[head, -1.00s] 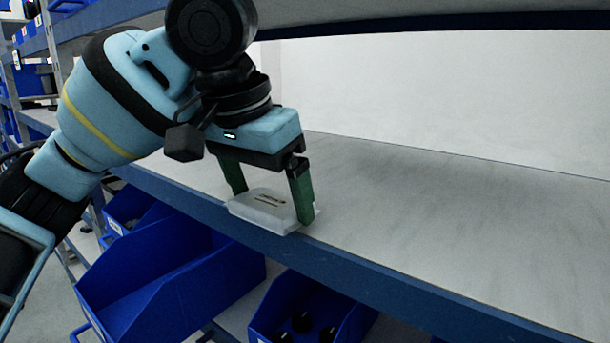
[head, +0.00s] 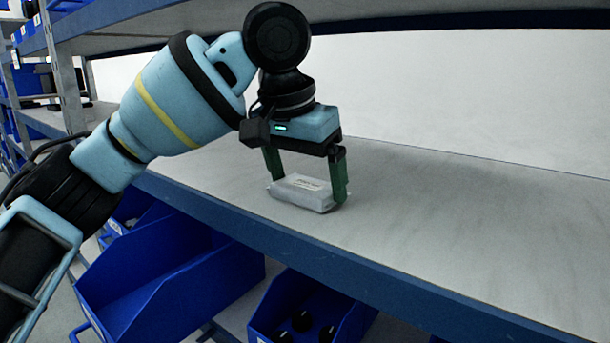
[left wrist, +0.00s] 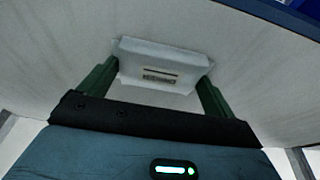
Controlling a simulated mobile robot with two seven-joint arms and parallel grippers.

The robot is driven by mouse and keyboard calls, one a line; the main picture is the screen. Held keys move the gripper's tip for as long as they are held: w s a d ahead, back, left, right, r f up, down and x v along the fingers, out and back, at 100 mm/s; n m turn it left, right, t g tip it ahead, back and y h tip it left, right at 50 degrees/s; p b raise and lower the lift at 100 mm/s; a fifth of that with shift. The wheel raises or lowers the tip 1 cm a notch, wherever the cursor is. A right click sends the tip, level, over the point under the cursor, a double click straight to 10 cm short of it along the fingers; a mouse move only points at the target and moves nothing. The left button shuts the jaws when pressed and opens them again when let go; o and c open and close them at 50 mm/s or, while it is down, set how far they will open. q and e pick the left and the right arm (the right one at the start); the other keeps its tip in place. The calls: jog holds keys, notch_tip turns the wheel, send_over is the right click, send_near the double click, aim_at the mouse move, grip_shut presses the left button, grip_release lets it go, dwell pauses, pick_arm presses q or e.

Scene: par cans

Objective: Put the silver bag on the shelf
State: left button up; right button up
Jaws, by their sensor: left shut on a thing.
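The silver bag (head: 301,193) is a small pale grey packet with a printed label on top. My left gripper (head: 307,186) is shut on it, one green finger at each end. The bag is over the grey shelf board (head: 450,225), inside its front edge; I cannot tell whether its underside touches the board. In the left wrist view the bag (left wrist: 160,66) sits between the two fingers (left wrist: 158,85), with the shelf surface (left wrist: 60,55) behind it. My right gripper is not in view.
The shelf's blue front edge (head: 390,290) runs diagonally below the bag. Blue bins (head: 165,275) stand on the level beneath, one (head: 310,315) holding dark round things. Another shelf board (head: 400,15) is overhead. The board to the right is clear.

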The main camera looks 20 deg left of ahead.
pick_arm(q)
jog(key=o, duration=0.7)
jog(key=shift+f, duration=0.1)
jog(key=shift+o, duration=0.2)
jog(key=shift+s+r, duration=0.1)
jog(key=shift+r, duration=0.3)
jog(key=s+a, duration=0.4)
jog(key=s, duration=0.7)
jog(key=shift+s+r, duration=0.3)
jog(key=shift+a, duration=0.1)
